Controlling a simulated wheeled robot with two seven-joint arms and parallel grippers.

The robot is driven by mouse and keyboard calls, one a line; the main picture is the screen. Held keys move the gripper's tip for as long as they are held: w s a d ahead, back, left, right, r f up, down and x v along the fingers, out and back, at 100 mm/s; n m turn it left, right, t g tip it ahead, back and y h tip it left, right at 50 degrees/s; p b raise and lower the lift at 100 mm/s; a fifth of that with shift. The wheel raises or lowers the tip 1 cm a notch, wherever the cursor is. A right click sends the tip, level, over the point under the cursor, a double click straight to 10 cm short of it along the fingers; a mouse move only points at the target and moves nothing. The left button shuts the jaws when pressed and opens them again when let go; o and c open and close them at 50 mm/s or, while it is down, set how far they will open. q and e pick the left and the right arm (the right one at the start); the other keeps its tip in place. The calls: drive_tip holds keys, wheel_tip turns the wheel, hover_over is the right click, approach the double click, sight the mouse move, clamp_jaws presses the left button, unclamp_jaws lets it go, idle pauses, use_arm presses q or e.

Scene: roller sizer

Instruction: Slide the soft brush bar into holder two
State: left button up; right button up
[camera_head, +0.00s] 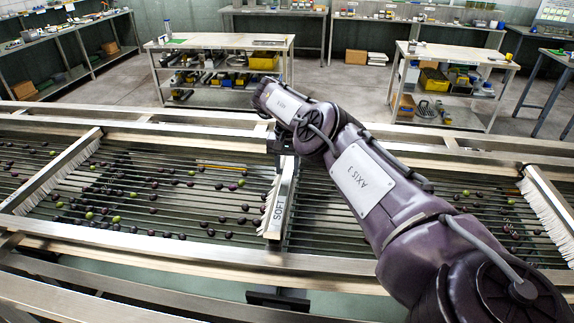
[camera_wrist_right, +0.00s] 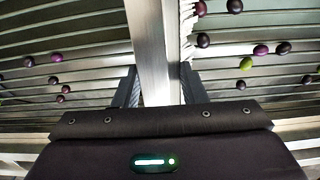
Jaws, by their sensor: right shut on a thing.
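The soft brush bar (camera_head: 281,208) is a pale metal bar marked SOFT, with white bristles on its left side. It lies across the middle of the roller bed, between two other brush bars. My right gripper (camera_head: 284,150) is shut on its far part; the arm hides some of the bed beyond. In the right wrist view, the bar (camera_wrist_right: 150,40) runs up between the two fingers (camera_wrist_right: 160,88). Its near end is close to the near rail (camera_head: 200,252). I cannot tell which holder is holder two, or whether the bar is seated. My left gripper is not in view.
A left brush bar (camera_head: 52,172) and a right brush bar (camera_head: 550,205) span the rollers. Dark and green olives (camera_head: 115,219) lie scattered on the rollers. A thin yellow stick (camera_head: 222,167) lies near the far rail. Workbenches (camera_head: 218,41) stand beyond, across open floor.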

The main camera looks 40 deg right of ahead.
wheel_tip(320, 180, down, 2)
drive_tip(key=shift+f+b, duration=0.2)
drive_tip(key=shift+b, duration=0.6)
drive_tip(key=shift+f, duration=0.15)
drive_tip(key=shift+b, duration=0.3)
idle(0.9)
drive_tip(key=shift+f+b, duration=1.15)
drive_tip(key=shift+f, duration=0.15)
drive_tip(key=o, duration=1.4)
drive_tip(key=shift+s, duration=0.1)
drive_tip(key=shift+c, duration=0.2)
